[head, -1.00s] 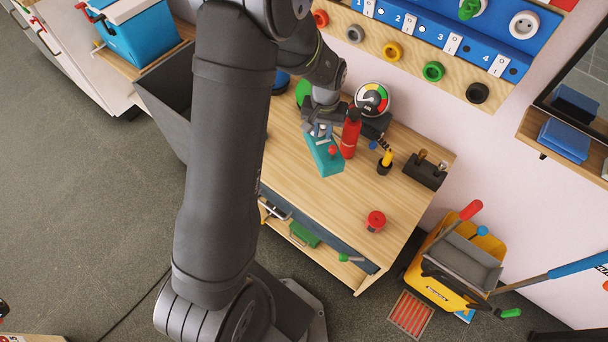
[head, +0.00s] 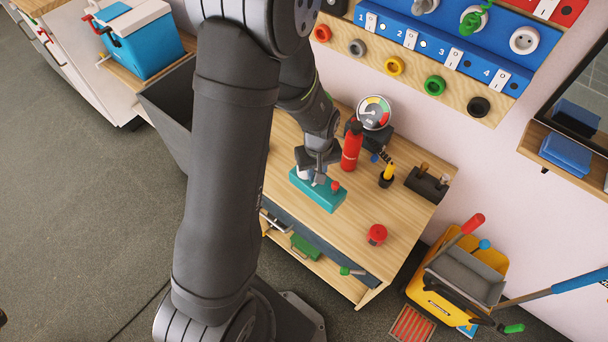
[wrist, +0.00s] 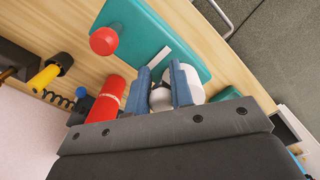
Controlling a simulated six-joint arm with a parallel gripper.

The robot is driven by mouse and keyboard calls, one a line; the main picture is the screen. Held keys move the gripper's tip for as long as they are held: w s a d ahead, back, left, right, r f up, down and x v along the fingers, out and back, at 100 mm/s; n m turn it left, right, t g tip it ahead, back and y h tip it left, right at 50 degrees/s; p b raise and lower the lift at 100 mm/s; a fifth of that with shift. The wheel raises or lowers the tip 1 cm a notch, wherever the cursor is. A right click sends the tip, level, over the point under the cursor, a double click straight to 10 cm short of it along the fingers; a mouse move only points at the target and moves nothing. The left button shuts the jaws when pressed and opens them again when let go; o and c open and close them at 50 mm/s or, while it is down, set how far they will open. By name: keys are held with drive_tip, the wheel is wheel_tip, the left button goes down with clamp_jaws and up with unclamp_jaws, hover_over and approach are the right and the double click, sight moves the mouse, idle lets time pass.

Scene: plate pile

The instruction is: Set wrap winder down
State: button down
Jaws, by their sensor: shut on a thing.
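The wrap winder (head: 322,197) is a teal block with a red knob and a pale upright part. It lies level over the wooden bench top (head: 385,208); I cannot tell whether its underside touches the wood. My gripper (head: 316,178) is above it, with its fingers around the pale part. In the wrist view the blue fingertips of my gripper (wrist: 160,88) are shut on a small white and grey part at the edge of the winder (wrist: 150,30). The gripper body hides some of the winder's near side.
A red bottle (head: 351,147) stands close behind the winder, with a round gauge (head: 373,112) beyond it. A yellow-handled tool in a black cup (head: 387,177) and a red spool (head: 377,234) are to the right. The bench's front right is mostly clear.

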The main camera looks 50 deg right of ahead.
sight(304, 174)
drive_tip(key=w+f, duration=0.2)
drive_tip(key=w, duration=0.1)
drive_tip(key=w+f, duration=0.1)
drive_tip(key=w, duration=0.1)
drive_tip(key=shift+w+d+f, duration=0.1)
drive_tip(key=shift+d, duration=0.25)
drive_tip(key=shift+f, duration=1.95)
drive_tip(key=shift+f, duration=0.15)
drive_tip(key=c, duration=1.3)
unclamp_jaws()
drive_tip(key=shift+o, duration=0.2)
wheel_tip(304, 174, up, 12)
